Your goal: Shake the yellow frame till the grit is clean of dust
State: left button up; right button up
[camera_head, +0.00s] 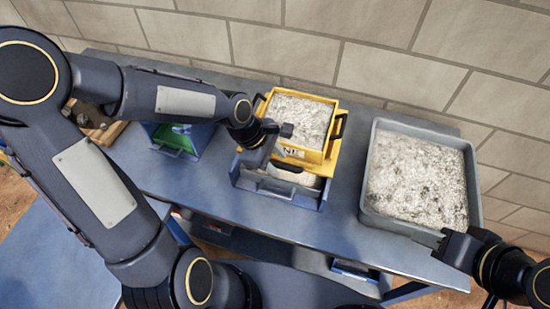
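The yellow frame (327,160) is filled with pale, speckled grit (298,118) and has dark handles on its sides. It sits over a blue-grey tray (306,199), with pale material showing in the tray below its front edge. My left gripper (270,143) is at the frame's left side and covers part of it. Whether it touches the frame or is shut on anything is unclear. My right gripper (452,248) is at the front right corner of the large grey tray (372,165), away from the yellow frame. Its fingers are too small and dark to judge.
The large grey tray holds pale, speckled grit (415,185). A blue bin (180,152) with something green inside stands left on the blue bench (215,185). A brick wall (380,55) runs behind. Bare bench lies between the yellow frame and grey tray.

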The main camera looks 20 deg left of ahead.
pick_arm(q)
jog(key=shift+c, duration=0.5)
grip_shut()
jog(key=s, duration=0.5)
jog(key=shift+s+a, duration=0.1)
jog(key=shift+s, duration=0.2)
jog(key=shift+o, duration=0.5)
grip_release()
jog(key=v, duration=0.8)
